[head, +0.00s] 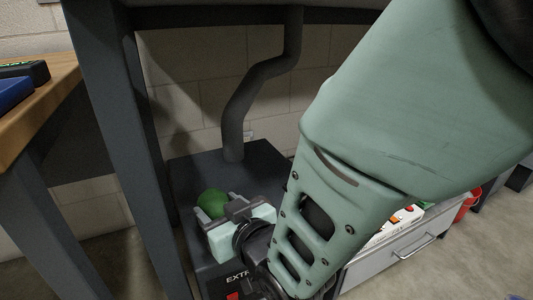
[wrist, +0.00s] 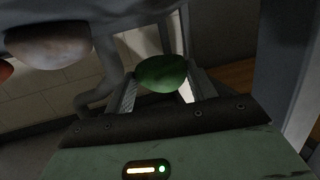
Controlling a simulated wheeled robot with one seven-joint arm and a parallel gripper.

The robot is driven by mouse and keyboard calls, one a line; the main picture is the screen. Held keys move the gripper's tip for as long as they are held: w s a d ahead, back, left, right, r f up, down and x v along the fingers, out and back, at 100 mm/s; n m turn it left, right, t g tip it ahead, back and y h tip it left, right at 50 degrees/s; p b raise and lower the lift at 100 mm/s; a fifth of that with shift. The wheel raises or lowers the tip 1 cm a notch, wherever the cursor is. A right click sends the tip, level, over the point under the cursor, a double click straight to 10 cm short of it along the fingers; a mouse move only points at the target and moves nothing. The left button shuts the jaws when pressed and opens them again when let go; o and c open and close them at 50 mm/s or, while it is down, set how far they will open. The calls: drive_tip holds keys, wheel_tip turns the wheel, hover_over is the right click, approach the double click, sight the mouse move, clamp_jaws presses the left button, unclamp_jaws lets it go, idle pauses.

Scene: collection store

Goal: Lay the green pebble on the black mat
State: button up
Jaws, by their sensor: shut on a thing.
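The green pebble (head: 211,200) is held between the jaws of my gripper (head: 222,212), low beneath the grey bench frame in the head view. In the wrist view the pebble (wrist: 162,72) sits at the tips of the two fingers (wrist: 160,88), which press on its sides. In the head view it appears in front of or above a dark box; I cannot tell whether it touches it. I cannot make out the black mat in either view.
A dark box (head: 185,165) with a bent pipe (head: 243,90) stands under the bench. A grey bench leg (head: 120,130) rises left of my gripper. A wooden table (head: 50,92) holds a blue object (head: 14,92). A pale rounded object (wrist: 50,45) shows in the wrist view.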

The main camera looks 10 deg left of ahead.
drive_tip(key=shift+f+b, duration=1.3)
drive_tip(key=shift+f, duration=1.4)
drive_tip(key=shift+f, duration=0.1)
drive_tip(key=shift+f, duration=0.15)
drive_tip(key=o, duration=1.2)
drive_tip(key=shift+o, duration=0.2)
drive_tip(key=shift+s+d, duration=0.25)
drive_tip(key=p+v, duration=1.6)
drive_tip(key=p, duration=0.1)
drive_tip(key=shift+d+r+p, duration=0.2)
drive_tip(key=shift+d+p, duration=0.1)
